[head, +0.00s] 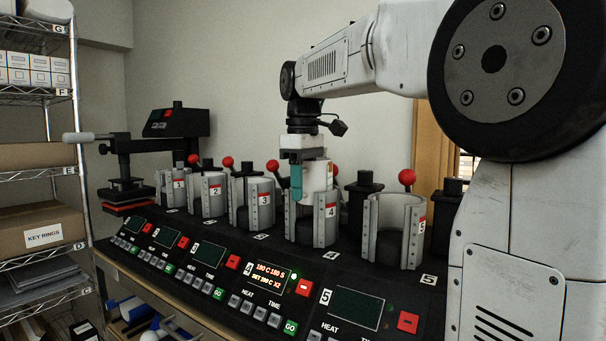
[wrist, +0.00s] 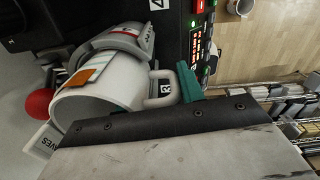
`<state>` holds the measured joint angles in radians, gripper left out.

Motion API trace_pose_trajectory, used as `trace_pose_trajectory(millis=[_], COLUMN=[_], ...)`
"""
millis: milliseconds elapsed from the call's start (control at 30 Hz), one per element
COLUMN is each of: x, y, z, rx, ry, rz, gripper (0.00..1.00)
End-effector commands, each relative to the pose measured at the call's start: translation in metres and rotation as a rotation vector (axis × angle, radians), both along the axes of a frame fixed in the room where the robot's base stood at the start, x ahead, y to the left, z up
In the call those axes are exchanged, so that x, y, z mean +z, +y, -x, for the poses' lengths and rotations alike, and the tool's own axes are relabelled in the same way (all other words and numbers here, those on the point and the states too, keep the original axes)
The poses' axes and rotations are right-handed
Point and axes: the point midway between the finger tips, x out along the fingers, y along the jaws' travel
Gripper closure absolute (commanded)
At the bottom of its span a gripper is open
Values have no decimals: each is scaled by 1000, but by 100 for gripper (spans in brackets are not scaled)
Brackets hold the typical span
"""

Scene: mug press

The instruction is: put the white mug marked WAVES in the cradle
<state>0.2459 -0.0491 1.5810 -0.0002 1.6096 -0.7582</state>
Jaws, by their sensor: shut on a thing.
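The white mug (head: 316,173) is at cradle 4 (head: 325,225) in the head view, upright, its upper part showing above the cradle's grey walls. The wrist view shows the mug (wrist: 100,105) with an orange patch, its handle (wrist: 162,88) pointing right, and the grey cradle wall (wrist: 125,40) close around its lower part. My gripper (head: 303,180) comes from above and is shut on the mug; one teal finger (wrist: 188,82) shows. I cannot tell whether the mug's base touches the cradle floor.
Cradle 3 (head: 262,203) and cradle 5 (head: 398,232) flank it and look empty, with red-knobbed levers. The number 4 display (head: 270,277) is lit; the others are dark. A black press (head: 130,185) stands at the far left beside wire shelves (head: 38,173).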

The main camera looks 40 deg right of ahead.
Motion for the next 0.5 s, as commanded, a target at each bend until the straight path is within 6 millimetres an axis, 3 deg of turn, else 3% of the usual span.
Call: trace_pose_trajectory(millis=[500], x=[-37], y=[0], z=[0], rx=[0], ry=[0], rz=[0], gripper=[95])
